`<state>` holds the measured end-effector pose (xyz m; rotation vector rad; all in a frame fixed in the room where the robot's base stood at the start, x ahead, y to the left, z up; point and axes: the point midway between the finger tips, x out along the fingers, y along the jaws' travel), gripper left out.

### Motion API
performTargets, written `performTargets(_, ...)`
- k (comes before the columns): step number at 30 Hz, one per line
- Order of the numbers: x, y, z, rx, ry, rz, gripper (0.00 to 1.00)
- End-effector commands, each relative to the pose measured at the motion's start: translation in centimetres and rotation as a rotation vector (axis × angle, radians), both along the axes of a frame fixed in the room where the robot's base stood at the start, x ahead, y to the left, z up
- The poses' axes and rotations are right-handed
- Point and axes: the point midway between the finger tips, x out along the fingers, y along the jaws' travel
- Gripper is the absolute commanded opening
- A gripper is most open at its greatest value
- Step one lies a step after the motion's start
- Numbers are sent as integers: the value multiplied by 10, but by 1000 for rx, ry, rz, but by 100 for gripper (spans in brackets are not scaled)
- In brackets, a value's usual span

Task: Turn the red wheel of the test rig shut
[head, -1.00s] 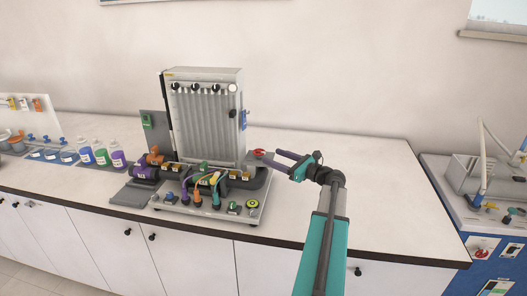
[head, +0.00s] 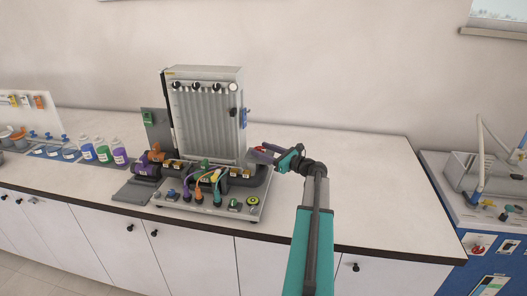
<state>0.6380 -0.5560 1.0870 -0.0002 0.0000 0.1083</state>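The test rig (head: 208,122) stands on the bench, a grey upright panel with a row of tubes above a base with pipes and coloured fittings. Its red wheel (head: 262,148) is at the right end of the pipework and shows only as a small red patch. My gripper (head: 267,152) comes in from the right and is at the wheel, its fingers overlapping it in the picture. The fingers partly hide the wheel. I cannot tell whether they touch it or are closed on it.
Several bottles (head: 102,152) with coloured labels stand left of the rig. Green, orange and purple fittings crowd the rig's base. The white bench top (head: 365,190) is clear to the right. A blue unit (head: 480,215) stands at the far right.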

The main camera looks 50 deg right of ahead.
Motion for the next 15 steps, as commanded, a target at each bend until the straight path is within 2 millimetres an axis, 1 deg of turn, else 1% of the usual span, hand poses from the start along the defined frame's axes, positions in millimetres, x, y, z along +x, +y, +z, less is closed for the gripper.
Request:
performTargets(1, 0, 0, 0, 0, 0, 0, 40)
performTargets(3, 0, 0, 0, 0, 0, 0, 28)
performTargets(5, 0, 0, 0, 0, 0, 0, 19)
performTargets(15, 0, 2, 0, 0, 0, -18, 19)
